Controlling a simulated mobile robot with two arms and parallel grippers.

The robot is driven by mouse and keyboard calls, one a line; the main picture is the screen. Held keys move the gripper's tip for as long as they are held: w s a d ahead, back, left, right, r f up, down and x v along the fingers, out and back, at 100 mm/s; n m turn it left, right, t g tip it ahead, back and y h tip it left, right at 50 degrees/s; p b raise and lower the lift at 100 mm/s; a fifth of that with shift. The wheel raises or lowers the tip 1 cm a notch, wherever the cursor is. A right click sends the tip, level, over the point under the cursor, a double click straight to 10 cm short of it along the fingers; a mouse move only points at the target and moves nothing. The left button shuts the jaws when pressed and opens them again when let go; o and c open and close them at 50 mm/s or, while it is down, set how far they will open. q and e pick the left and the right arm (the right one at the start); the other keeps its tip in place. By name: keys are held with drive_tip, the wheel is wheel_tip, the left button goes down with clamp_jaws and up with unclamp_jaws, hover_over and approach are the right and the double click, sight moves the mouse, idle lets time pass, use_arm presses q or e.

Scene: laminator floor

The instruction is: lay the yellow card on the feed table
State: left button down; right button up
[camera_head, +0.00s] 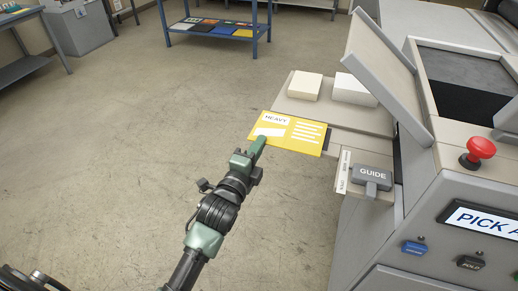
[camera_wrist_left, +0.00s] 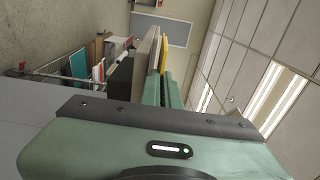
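The yellow card (camera_head: 298,139), printed HEAVY, is in the head view, face up. It overlaps the near left part of the beige feed table (camera_head: 345,118), and its left end sticks out past the table. My left gripper (camera_head: 258,147) is at the card's near left edge, its fingers close together on it. In the left wrist view the card (camera_wrist_left: 165,52) is a thin edge-on strip ahead of the fingers (camera_wrist_left: 161,92). I cannot tell whether the card touches the table or is just above it. My right gripper is not in view.
Two pale blocks (camera_head: 305,86) (camera_head: 353,90) sit on the table's far part. A grey GUIDE block (camera_head: 371,176) is near its front right. The laminator with a red button (camera_head: 481,148) stands right. A blue rack (camera_head: 216,27) stands behind. The floor left is clear.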

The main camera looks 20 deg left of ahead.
use_arm(q)
drive_tip(key=shift+f, duration=0.75)
drive_tip(key=shift+f, duration=0.15)
drive_tip(key=c, duration=1.7)
unclamp_jaws()
drive_tip(key=shift+s+a+r+b, duration=0.1)
drive_tip(key=shift+s+a+b, duration=0.15)
drive_tip(key=shift+s, duration=1.75)
drive_tip(key=shift+s+a+r+b, duration=0.1)
drive_tip(key=shift+s+b, duration=0.25)
drive_tip(key=shift+s, duration=1.65)
drive_tip(key=shift+s+a+b, duration=0.2)
drive_tip(key=shift+s+b, duration=0.1)
drive_tip(key=shift+s, duration=1.7)
